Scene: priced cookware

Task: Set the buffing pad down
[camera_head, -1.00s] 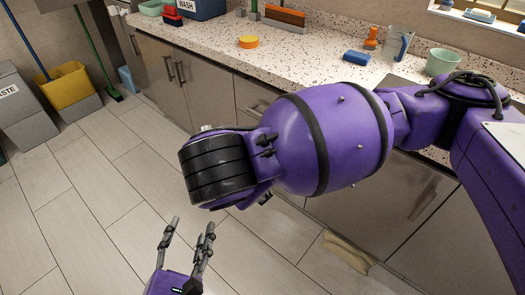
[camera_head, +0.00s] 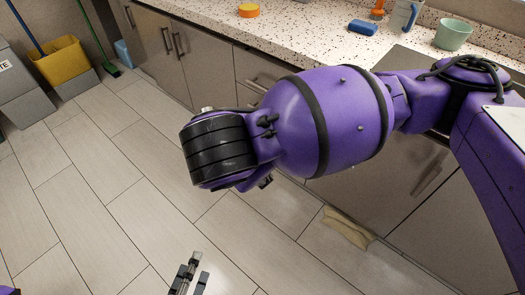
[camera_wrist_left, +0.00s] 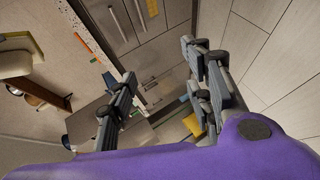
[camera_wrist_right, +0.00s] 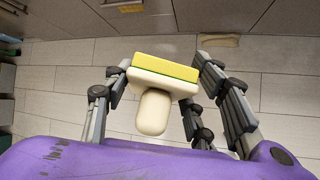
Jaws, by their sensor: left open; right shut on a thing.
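The buffing pad (camera_wrist_right: 166,62) has a yellow layer with a green edge and a cream base with a rounded cream handle (camera_wrist_right: 152,112). It shows in the right wrist view, between the fingers of my right gripper (camera_wrist_right: 160,72), which is shut on it. The pad is held above the tiled floor. In the head view the pad and right gripper are not visible. My left gripper (camera_head: 187,275) shows at the bottom of the head view, over the floor. In the left wrist view the left gripper (camera_wrist_left: 160,80) is open and empty.
The speckled counter (camera_head: 300,35) carries an orange disc (camera_head: 249,11), a blue block (camera_head: 363,27) and a green bowl (camera_head: 453,34). A crumpled tan piece (camera_head: 347,228) lies by the cabinets. A yellow bucket (camera_head: 60,60) stands at upper left. The floor is mostly clear.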

